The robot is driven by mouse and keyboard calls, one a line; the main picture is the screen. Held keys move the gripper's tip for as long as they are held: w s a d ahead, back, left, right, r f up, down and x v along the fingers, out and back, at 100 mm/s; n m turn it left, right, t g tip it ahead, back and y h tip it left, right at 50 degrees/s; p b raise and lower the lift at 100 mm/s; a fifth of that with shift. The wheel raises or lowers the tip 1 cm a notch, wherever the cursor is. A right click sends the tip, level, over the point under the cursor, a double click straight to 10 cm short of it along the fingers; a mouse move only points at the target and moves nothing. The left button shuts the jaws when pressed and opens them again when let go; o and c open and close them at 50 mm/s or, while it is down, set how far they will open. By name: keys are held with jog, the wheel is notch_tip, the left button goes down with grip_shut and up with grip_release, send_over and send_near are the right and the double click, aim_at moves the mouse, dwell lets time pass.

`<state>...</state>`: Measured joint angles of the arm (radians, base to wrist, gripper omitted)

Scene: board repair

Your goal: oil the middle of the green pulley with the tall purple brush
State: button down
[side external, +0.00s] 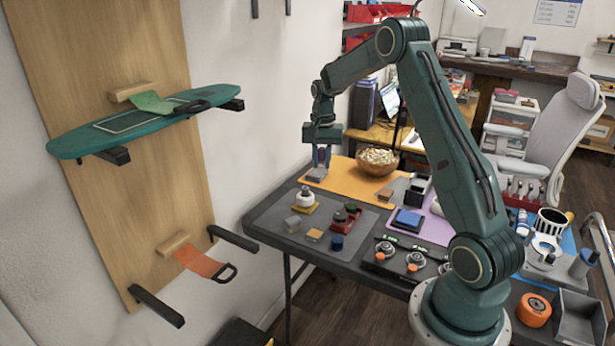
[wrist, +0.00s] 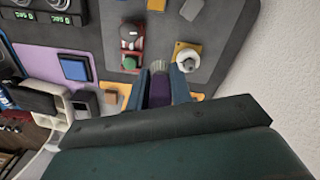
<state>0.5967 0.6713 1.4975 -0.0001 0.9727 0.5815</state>
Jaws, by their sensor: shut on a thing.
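My gripper (side external: 321,158) is shut on the purple brush, high above the orange mat's left end in the side view. In the wrist view my gripper (wrist: 161,76) has a blue-grey finger on each side of the purple handle (wrist: 160,89). Pale bristles (wrist: 160,66) point away from the wrist, downward in the side view. A small dark green round part (wrist: 130,62), likely the green pulley, sits on a red base (wrist: 133,45). In the side view the green part (side external: 350,206) is on the grey mat, apart from the brush. Its middle is too small to make out.
A bowl (side external: 376,162) stands on the orange mat (side external: 345,178). A blue pad (side external: 408,219) lies to the right. A wall borders the table.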

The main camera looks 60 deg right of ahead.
aim_at(315, 233)
jog(key=s+a+f+g+y, duration=0.1)
jog(key=a+f+g+y, duration=0.1)
jog(key=a+f, duration=0.4)
notch_tip(315, 233, down, 5)
jog(key=shift+s+a+r+y, duration=0.15)
jog(key=shift+s+y, duration=0.1)
jog(key=shift+y, duration=0.45)
jog(key=shift+f, duration=3)
jog(key=shift+f, duration=0.65)
jog(key=shift+r, duration=0.1)
notch_tip(315, 233, up, 7)
dwell(1.0)
dwell(0.5)
